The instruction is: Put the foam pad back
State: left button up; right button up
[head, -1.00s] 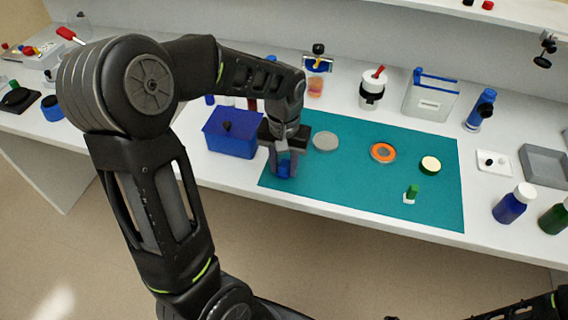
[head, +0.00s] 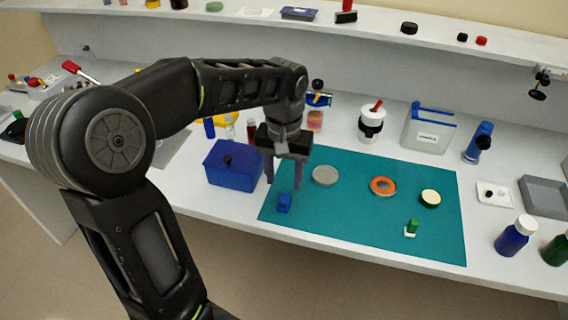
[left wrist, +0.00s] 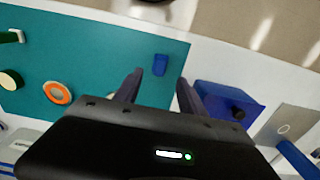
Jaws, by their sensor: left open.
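A small blue block (head: 284,203) lies on the teal mat (head: 340,225) near its left edge. It also shows in the left wrist view (left wrist: 160,64), just beyond the fingertips. My left gripper (head: 283,185) is open, fingers pointing down, empty and above the block; its fingers also show in the left wrist view (left wrist: 159,80). I cannot tell for sure which thing is the foam pad; a pinkish, sponge-like block (head: 315,121) stands at the back of the bench, behind the mat. My right gripper is out of view.
A blue lidded box (head: 233,170) stands just left of the gripper. Bottles (head: 515,236) stand at right. The mat's front middle is clear.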

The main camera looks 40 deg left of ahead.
aim_at(284, 197)
pick_arm(q)
notch_tip(284, 197, up, 4)
jog(key=shift+r, duration=0.1)
